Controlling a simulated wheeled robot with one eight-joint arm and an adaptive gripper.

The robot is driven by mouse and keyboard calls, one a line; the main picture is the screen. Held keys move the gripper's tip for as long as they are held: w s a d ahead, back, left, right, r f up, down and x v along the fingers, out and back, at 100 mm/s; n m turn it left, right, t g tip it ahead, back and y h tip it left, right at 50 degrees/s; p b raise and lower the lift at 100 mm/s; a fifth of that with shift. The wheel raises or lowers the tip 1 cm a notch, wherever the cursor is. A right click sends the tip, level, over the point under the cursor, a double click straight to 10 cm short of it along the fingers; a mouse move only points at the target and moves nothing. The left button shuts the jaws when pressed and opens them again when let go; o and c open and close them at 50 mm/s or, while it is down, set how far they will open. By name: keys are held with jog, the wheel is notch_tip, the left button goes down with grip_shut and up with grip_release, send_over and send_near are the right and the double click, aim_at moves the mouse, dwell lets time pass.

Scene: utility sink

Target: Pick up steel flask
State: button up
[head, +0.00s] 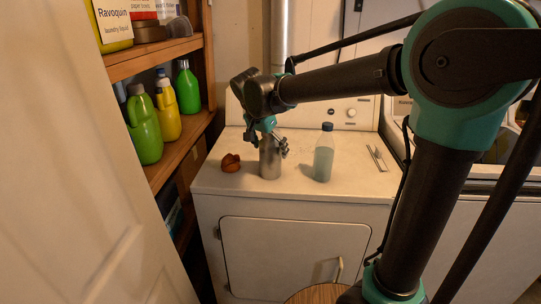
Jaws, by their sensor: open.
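The steel flask (270,162) is a grey metal cylinder standing upright on top of the white appliance (217,183). My gripper (268,143) is open and points down at the flask's top, with its fingers at either side of the upper part. The flask's top is hidden behind the gripper. I cannot tell whether the fingers touch it.
A clear bottle with a blue cap (324,155) stands right of the flask. A small reddish-brown object (231,163) lies to its left. Cutlery (377,158) lies further right. A wooden shelf (180,148) with green and yellow bottles is at the left.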

jog(key=shift+w+d+f, duration=0.1)
jog(key=shift+f, duration=0.2)
jog(key=shift+c, duration=0.5)
jog(key=c, duration=1.6)
jog(key=shift+o, duration=0.2)
jog(key=shift+r, duration=0.1)
